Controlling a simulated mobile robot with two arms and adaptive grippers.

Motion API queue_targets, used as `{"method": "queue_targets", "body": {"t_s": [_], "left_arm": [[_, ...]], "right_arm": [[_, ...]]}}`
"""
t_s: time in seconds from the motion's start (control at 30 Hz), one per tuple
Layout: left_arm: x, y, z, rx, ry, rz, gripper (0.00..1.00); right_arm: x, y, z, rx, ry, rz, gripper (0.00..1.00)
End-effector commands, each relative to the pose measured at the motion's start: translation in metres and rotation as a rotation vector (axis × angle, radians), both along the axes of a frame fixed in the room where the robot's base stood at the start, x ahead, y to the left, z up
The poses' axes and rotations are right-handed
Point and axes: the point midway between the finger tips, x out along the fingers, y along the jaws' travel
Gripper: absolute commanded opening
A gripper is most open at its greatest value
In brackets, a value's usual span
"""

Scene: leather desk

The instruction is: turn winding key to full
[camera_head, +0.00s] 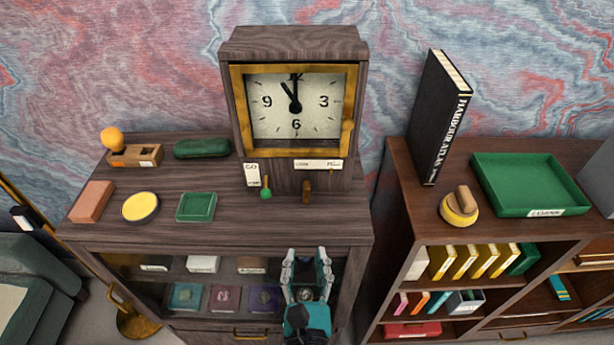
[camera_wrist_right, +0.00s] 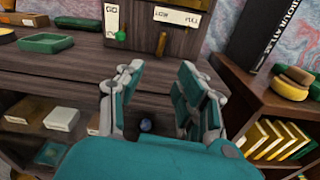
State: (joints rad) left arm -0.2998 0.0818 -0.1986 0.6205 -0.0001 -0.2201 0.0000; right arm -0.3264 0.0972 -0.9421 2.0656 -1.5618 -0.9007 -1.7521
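A wooden clock (camera_head: 295,45) with a brass-framed dial stands on the cabinet top, its hands near eleven. A small brown key-like knob (camera_head: 307,191) sticks out low on the clock's front, below a white label strip (camera_head: 318,164); it also shows in the right wrist view (camera_wrist_right: 162,43). A green-tipped lever (camera_head: 266,189) sits left of it, under a white tag (camera_head: 252,175). My right gripper (camera_head: 307,257) is open and empty, in front of the cabinet and below the knob, apart from it. In the right wrist view its two fingers (camera_wrist_right: 152,88) are spread. My left gripper is not in view.
The cabinet top (camera_head: 240,228) holds a green tray (camera_head: 197,207), a yellow dish (camera_head: 141,207), a red-brown block (camera_head: 92,201) and a green case (camera_head: 202,149). A bookcase at right bears a black atlas (camera_head: 438,120), a yellow round object (camera_head: 459,211) and a green tray (camera_head: 530,158).

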Motion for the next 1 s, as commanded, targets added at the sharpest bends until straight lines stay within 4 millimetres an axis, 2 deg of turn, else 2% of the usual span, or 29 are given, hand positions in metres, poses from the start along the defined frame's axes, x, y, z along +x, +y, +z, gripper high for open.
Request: {"method": "queue_targets", "body": {"t_s": [0.03,0.1,0.27,0.8,1.0], "left_arm": [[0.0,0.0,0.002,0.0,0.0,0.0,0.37],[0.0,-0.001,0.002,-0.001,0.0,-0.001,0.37],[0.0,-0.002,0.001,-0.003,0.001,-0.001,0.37],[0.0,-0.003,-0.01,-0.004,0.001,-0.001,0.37],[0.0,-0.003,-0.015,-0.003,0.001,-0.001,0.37]], "right_arm": [[-0.001,-0.002,0.012,-0.017,-0.02,-0.007,0.37],[0.0,-0.003,0.018,-0.029,-0.034,-0.013,0.37],[0.018,-0.003,0.019,-0.032,-0.039,-0.014,0.37],[0.133,-0.002,0.016,-0.03,-0.036,-0.012,0.37],[0.161,-0.002,0.016,-0.03,-0.034,-0.011,0.37]]}}
